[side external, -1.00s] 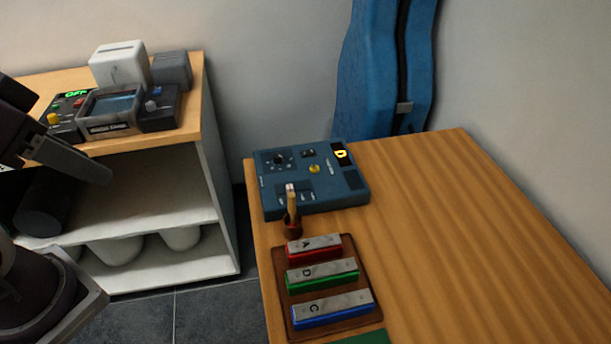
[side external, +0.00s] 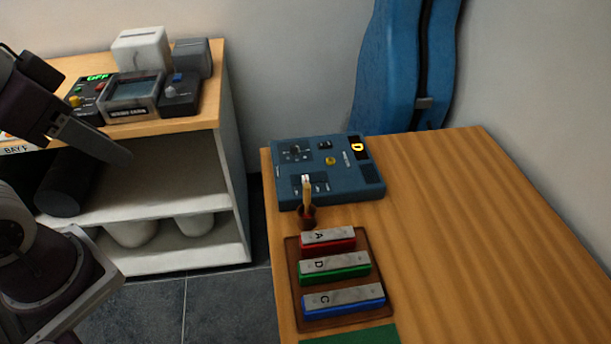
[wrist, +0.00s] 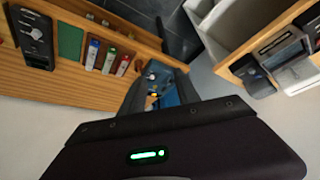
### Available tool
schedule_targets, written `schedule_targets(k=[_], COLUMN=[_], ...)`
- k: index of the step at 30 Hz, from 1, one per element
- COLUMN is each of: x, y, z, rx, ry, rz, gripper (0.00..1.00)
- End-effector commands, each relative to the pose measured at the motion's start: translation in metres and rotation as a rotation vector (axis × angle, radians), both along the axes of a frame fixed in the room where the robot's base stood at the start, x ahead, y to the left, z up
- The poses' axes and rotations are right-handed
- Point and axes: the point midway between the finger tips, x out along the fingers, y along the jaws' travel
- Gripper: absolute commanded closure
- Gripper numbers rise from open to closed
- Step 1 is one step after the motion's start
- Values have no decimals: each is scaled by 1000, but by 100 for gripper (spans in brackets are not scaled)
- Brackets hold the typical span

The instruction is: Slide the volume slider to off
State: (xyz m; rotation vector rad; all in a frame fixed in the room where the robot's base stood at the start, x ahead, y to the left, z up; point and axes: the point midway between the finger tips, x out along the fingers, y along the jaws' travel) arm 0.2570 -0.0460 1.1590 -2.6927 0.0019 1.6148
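A blue control box (side external: 330,185) sits at the back left of the wooden table in the side view. Its top bears a dark dial (side external: 295,150), a yellow button (side external: 330,161), a pale panel and a yellow "D" display (side external: 357,147). A dark control unit with a green "OFF" display (side external: 97,78) stands on the shelf at the left. I cannot make out which control is the volume slider. My gripper (side external: 122,156) is at the left, in front of the shelf, apart from both devices.
Red, green and blue chime bars on a brown board (side external: 293,262) lie nearer. A blue instrument case (side external: 393,70) leans behind. The table's right side is clear.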

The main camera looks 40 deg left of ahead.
Motion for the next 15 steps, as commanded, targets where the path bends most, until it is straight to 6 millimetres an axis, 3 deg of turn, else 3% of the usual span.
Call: schedule_targets(k=[2,4,8,11,15], x=[12,38,120,185,265], y=[-1,-3,-14,-26,-47], z=[6,14,16,-7,-75], rx=[9,28,78,114,155], ry=[19,59,162,239,343], rz=[-23,-75,-229,-357,-534], gripper=[62,62,62,62,62])
